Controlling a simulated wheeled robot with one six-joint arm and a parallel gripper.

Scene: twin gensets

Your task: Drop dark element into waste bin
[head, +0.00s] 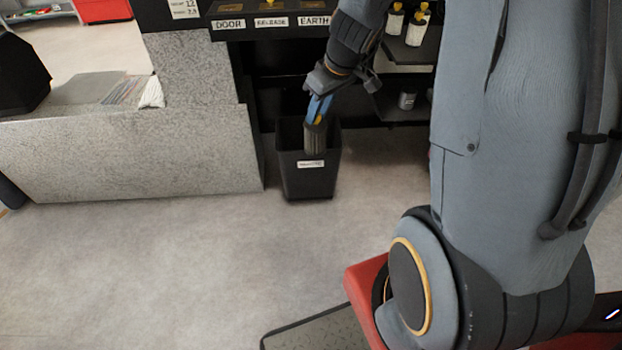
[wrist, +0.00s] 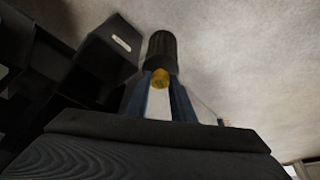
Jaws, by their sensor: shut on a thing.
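My gripper (head: 319,108) has blue fingers and points down. It is shut on the dark element (head: 315,138), a dark ribbed cylinder with a yellow end between the fingers. In the wrist view the element (wrist: 162,50) extends out past the fingertips. The black waste bin (head: 308,182), with a white label on its front, stands on the floor. In the head view the element overlaps the bin's opening. In the wrist view the bin (wrist: 100,60) lies left of the element, with floor behind the element's end, so I cannot tell if it is over the opening.
A dark cabinet has a labelled panel (head: 270,22) above the bin. Shelves at right hold white, yellow-topped elements (head: 393,22) (head: 416,30). A speckled grey block (head: 130,155) stands left of the bin. The floor (head: 190,260) in front is clear.

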